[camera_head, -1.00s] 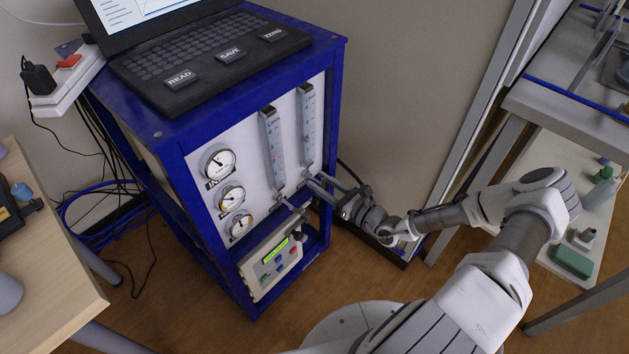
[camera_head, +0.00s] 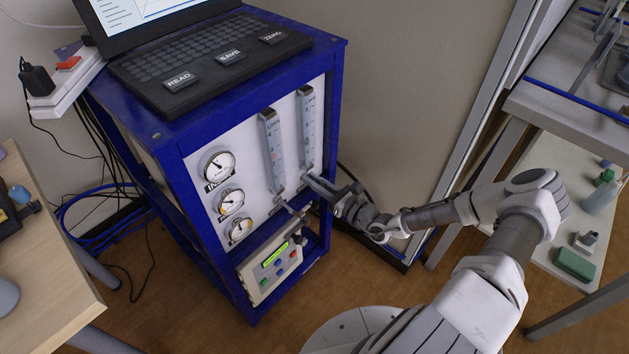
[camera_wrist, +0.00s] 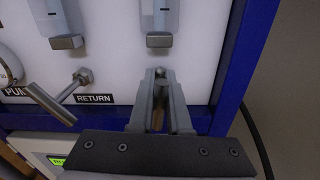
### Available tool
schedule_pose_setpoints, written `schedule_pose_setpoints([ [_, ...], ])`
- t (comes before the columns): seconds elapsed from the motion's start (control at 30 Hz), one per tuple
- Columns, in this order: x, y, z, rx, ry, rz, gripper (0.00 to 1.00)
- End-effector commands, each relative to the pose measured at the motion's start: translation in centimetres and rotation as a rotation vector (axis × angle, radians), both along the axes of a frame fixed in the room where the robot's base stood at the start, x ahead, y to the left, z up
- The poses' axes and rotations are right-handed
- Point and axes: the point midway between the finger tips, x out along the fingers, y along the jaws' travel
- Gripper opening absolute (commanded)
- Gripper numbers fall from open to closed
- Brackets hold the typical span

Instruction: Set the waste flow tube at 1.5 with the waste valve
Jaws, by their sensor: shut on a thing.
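The waste flow tube is the right-hand clear tube (camera_head: 308,130) on the white front panel. Its lower end shows in the wrist view (camera_wrist: 160,18); its float and reading are too small to tell. My gripper (camera_head: 312,181) is at the panel below this tube. In the wrist view my gripper (camera_wrist: 161,76) points at the panel, its fingers close together around the waste valve. The valve's handle and label are mostly hidden by the fingers.
Several gauges (camera_head: 219,165) and a control box (camera_head: 272,263) are nearby. The blue frame post (camera_wrist: 243,60) is close on the right.

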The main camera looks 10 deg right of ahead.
Motion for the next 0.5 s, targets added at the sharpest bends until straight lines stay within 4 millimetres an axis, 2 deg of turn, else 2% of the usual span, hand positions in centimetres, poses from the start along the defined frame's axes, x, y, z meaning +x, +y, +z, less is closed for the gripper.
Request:
schedule_pose_setpoints([
  [0.5, -0.03, 0.02, 0.03, -0.075, -0.053, -0.001, 0.0],
])
